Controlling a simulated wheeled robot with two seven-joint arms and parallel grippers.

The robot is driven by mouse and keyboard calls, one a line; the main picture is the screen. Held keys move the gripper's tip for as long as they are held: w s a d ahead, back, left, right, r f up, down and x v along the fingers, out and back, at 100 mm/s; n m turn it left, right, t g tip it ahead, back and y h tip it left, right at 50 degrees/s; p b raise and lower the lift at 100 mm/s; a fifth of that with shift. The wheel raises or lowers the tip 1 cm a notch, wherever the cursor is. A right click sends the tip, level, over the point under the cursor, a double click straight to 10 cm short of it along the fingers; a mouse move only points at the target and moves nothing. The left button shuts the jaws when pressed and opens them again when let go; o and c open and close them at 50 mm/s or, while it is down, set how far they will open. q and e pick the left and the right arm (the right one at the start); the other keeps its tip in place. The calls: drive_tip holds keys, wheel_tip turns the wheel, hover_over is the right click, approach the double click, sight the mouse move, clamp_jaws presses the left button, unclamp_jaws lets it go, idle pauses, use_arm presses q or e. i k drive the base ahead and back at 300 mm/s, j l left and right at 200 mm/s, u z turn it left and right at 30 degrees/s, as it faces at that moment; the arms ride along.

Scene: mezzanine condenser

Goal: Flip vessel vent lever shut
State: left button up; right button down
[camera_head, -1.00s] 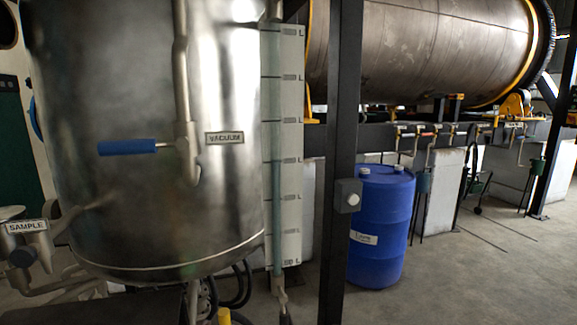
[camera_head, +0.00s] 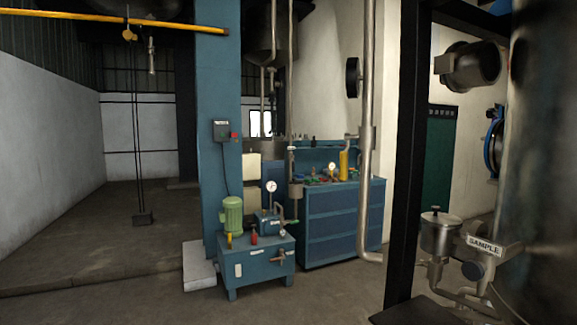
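The steel vessel (camera_head: 545,130) fills the right edge of the head view, with only its left side showing. The blue-handled lever seen on its front earlier is out of view now, so I cannot see how the vent lever stands. A sample fitting with a "SAMPLE" plate (camera_head: 485,246) and a small metal cup (camera_head: 440,235) sits low beside the vessel. Neither of my grippers is in view.
A dark steel post (camera_head: 408,150) stands left of the vessel. A blue tool cabinet (camera_head: 343,222) and a blue pump unit with a green motor (camera_head: 231,215) stand mid-floor. A blue column (camera_head: 220,130) rises behind the pump. Open floor (camera_head: 90,230) lies at left.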

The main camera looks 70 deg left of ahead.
sight(344, 154)
drive_tip(key=u, duration=2)
